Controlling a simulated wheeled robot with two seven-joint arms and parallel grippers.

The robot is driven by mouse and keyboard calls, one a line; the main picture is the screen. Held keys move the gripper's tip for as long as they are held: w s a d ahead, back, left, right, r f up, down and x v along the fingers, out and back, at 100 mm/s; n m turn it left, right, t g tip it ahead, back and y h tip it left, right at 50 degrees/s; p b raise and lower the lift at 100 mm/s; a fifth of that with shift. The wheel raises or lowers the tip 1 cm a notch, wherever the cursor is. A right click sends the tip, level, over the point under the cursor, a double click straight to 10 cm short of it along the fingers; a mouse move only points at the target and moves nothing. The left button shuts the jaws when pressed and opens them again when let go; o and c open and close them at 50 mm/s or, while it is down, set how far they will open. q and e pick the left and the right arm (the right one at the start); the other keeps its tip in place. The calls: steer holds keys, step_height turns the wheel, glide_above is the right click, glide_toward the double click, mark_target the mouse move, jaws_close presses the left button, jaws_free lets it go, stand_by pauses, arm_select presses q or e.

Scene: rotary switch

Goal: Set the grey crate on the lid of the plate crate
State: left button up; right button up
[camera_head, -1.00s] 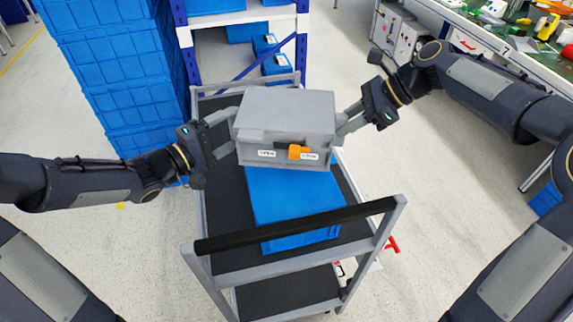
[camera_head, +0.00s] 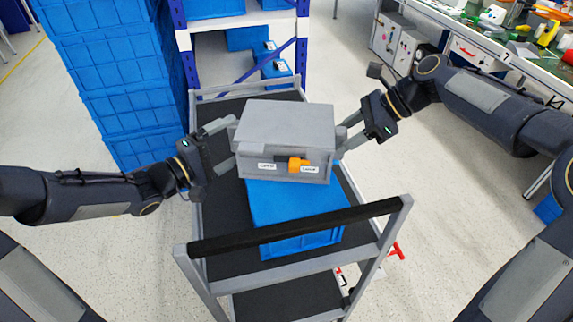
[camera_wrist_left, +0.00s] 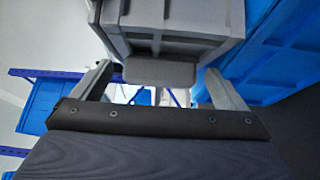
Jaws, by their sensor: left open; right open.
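The grey crate (camera_head: 285,122), with an orange latch and white labels on its front, is upright over the rear part of the blue plate crate (camera_head: 295,210). I cannot tell whether it touches the lid or hangs just above it; its underside is hidden. My left gripper (camera_head: 232,145) is open at the crate's left side. In the left wrist view the grey crate (camera_wrist_left: 180,22) shows above, with a grey tab of it between the spread fingers of my left gripper (camera_wrist_left: 158,85). My right gripper (camera_head: 343,138) is open at the crate's right side.
The plate crate stands on a cart with a black deck (camera_head: 222,215) and a black handle bar (camera_head: 300,227) at the front. Stacked blue crates (camera_head: 110,70) stand at left, a shelf (camera_head: 245,25) behind. A cluttered workbench (camera_head: 500,40) is at back right.

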arm_select(q)
steer(key=shift+a, duration=0.1)
steer(key=v, duration=1.2)
arm_select(e)
steer(key=v, duration=1.2)
